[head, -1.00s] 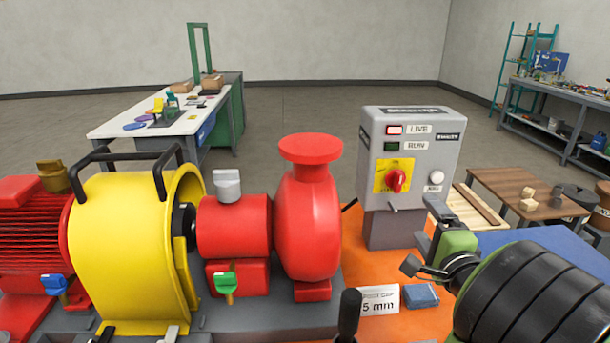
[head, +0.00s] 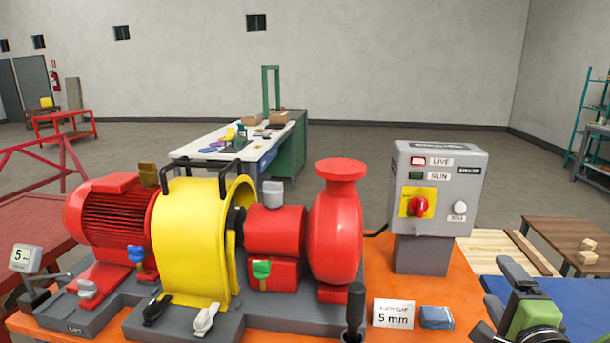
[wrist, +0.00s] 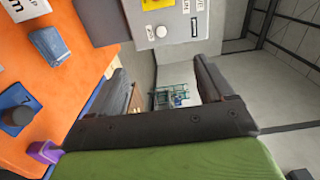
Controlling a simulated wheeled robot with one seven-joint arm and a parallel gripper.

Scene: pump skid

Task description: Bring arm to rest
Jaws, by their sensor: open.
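My gripper (wrist: 170,95) shows in the wrist view with its two dark fingers wide apart and nothing between them. In the head view part of my green and black arm end (head: 525,315) is at the lower right, right of the control box and cut off by the frame edge. The pump skid with its red motor (head: 110,218), yellow guard (head: 190,245) and red pump (head: 335,240) stands on the orange bench. The grey control box (head: 433,190) has a red rotary switch on a yellow plate, and its LIVE lamp looks red.
A 5 mm card (head: 394,313) and a blue-grey block (head: 436,317) lie in front of the box. A black upright handle (head: 355,310) stands near the pump. A wooden table (head: 575,245) is at the right. Open floor lies behind the bench.

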